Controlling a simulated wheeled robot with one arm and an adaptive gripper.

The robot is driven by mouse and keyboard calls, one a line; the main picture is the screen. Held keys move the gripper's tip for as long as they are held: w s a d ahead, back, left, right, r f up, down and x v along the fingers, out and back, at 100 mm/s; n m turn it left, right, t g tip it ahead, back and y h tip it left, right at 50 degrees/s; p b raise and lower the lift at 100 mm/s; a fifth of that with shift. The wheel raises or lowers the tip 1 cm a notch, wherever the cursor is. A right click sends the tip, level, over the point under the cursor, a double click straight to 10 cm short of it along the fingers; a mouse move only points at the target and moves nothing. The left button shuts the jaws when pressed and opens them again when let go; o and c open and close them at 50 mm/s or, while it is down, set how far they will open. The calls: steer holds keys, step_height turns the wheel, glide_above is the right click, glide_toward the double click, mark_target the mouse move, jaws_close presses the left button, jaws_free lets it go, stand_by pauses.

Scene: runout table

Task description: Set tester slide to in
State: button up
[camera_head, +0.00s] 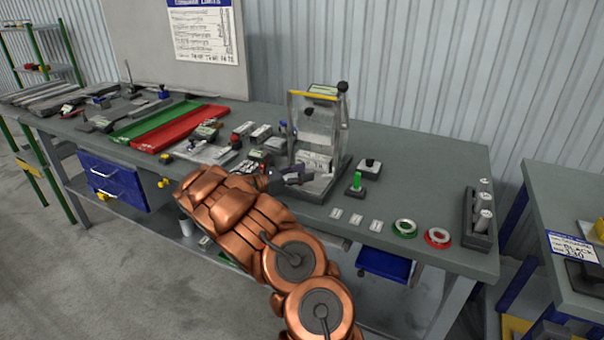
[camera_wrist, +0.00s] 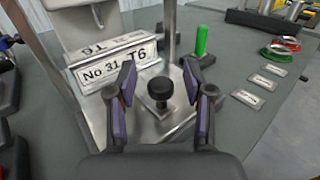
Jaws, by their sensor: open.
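The tester (camera_head: 318,128) is a grey metal stand with a clear guard and a yellow top bar, standing on the bench. In the wrist view a metal slide plate (camera_wrist: 151,120) carries a round black knob (camera_wrist: 159,90). My gripper (camera_head: 294,176) is at the tester's front; in the wrist view its two fingers are apart, one on each side of the knob, with visible gaps. A white label block marked "No 31" and "T6" (camera_wrist: 112,64) sits behind the slide. How far in the slide sits is hard to tell.
A green-handled switch (camera_wrist: 201,42) stands close to the right finger. White tags (camera_head: 356,219), a green ring (camera_head: 404,228) and a red ring (camera_head: 438,237) lie to the right. Green (camera_head: 150,122) and red (camera_head: 180,128) trays and small parts lie left.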

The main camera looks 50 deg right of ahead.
steer(key=shift+a, duration=0.1)
steer(key=v, duration=1.1)
steer(key=shift+w+a, duration=0.2)
steer(key=shift+a, duration=0.15)
steer(key=shift+d, duration=0.1)
